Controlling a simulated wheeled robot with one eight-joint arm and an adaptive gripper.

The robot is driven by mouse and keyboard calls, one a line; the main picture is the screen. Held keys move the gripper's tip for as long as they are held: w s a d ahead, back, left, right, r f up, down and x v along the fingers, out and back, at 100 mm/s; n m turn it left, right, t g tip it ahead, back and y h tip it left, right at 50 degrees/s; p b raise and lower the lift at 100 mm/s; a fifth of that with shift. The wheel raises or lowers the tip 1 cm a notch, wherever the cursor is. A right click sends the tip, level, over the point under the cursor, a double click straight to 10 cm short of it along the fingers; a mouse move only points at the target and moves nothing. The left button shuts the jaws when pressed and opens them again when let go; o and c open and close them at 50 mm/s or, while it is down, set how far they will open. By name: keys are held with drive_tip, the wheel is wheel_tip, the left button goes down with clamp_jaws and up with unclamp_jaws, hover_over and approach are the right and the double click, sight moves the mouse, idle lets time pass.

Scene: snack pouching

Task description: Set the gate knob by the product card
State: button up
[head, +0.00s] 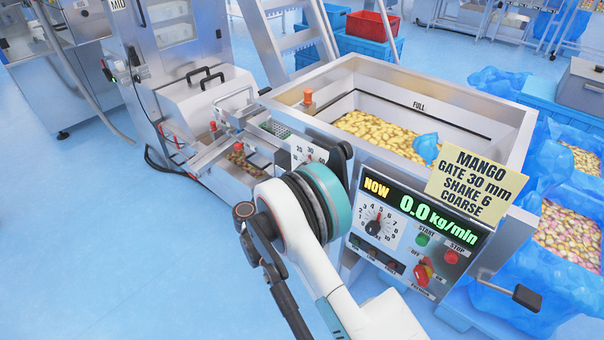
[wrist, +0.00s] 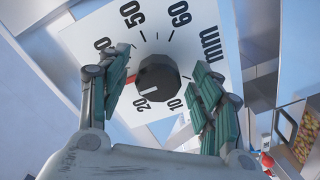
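The gate knob (wrist: 158,76) is a dark faceted knob on a white dial plate (wrist: 158,35) marked in mm. A white line on the knob points at or close to 20. A red mark shows left of the knob, beside my left finger. My gripper (wrist: 161,62) is open, one green-padded finger on each side of the knob with gaps between. Contact is not visible. In the head view my arm covers the knob and part of the dial plate (head: 303,150). The yellow product card (head: 475,184) reads MANGO, GATE 30 mm, SHAKE 6, COARSE.
A control panel (head: 417,230) right of my arm shows 0.0 kg/min, a dial, buttons and a red switch. The hopper (head: 513,117) behind holds yellow pieces and a blue scoop (head: 426,148). Blue-lined bins stand at right. Blue floor (head: 90,220) is clear at left.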

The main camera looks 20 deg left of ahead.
drive_tip(key=v, duration=1.2)
idle(0.3)
